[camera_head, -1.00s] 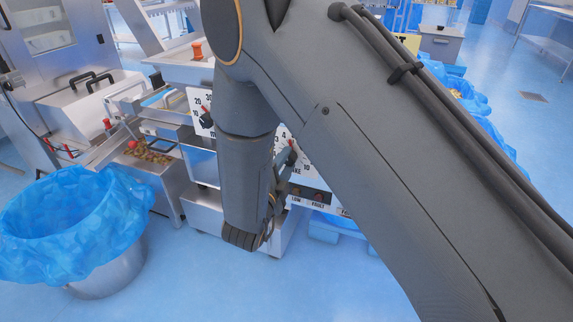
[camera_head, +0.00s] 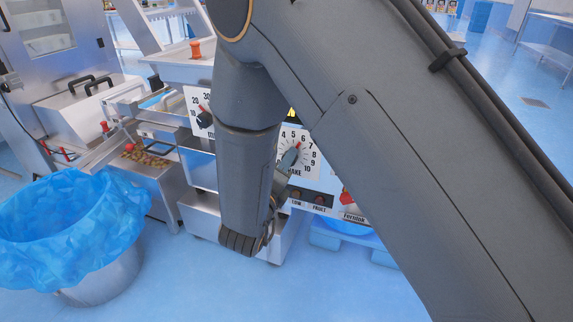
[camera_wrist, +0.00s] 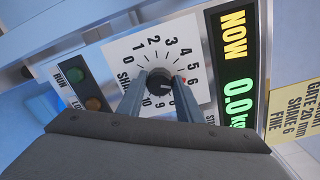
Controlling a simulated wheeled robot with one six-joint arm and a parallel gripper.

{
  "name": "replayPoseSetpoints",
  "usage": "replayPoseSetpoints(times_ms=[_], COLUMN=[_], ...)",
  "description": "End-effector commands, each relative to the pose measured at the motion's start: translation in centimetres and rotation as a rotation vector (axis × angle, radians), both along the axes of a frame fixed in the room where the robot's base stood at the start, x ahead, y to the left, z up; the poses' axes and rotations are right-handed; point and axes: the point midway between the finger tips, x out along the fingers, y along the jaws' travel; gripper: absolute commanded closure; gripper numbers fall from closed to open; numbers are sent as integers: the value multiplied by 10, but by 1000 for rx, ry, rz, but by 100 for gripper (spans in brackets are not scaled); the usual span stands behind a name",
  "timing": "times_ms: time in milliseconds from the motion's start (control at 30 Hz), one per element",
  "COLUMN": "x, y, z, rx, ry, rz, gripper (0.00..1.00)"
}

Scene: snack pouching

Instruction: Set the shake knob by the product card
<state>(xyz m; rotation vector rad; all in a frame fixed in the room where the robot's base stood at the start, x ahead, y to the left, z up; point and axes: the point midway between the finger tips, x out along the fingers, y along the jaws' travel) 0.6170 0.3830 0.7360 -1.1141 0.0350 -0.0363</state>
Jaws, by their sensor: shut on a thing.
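My gripper (camera_wrist: 160,78) is shut on the dark shake knob (camera_wrist: 160,87), with one finger on each side of it. The knob sits at the middle of the white shake dial (camera_wrist: 120,54), which also shows in the head view (camera_head: 312,160). The knob's red tip (camera_wrist: 182,80) shows beside the right finger, close to the 6. Part of the dial's lower numbers is hidden by my gripper. The yellow product card (camera_wrist: 298,108) at the right reads gate 20 mm, shake 6, fine. In the head view my arm hides part of the dial.
A green-lit display (camera_wrist: 238,75) reading 0.0 kg stands between dial and card. Run lamp (camera_wrist: 75,75) and another lamp are left of the dial. A second dial (camera_head: 196,100) is left of my arm. A blue-lined bin (camera_head: 75,225) stands at the left; floor in front is clear.

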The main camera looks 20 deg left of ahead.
Motion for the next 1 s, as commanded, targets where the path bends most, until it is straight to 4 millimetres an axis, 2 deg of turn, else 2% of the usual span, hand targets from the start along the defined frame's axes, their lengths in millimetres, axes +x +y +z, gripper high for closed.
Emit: replayPoseSetpoints(times_ms=[467,500,600,867,1000], x=[0,0,0,0,-7], y=[-1,-1,-1,0,1], z=[-1,-1,-1,0,0], rx=[16,16,16,15,15], ry=[0,0,0,0,0], rz=[-2,-2,-2,-1,0], gripper=[90,66,49,49,49])
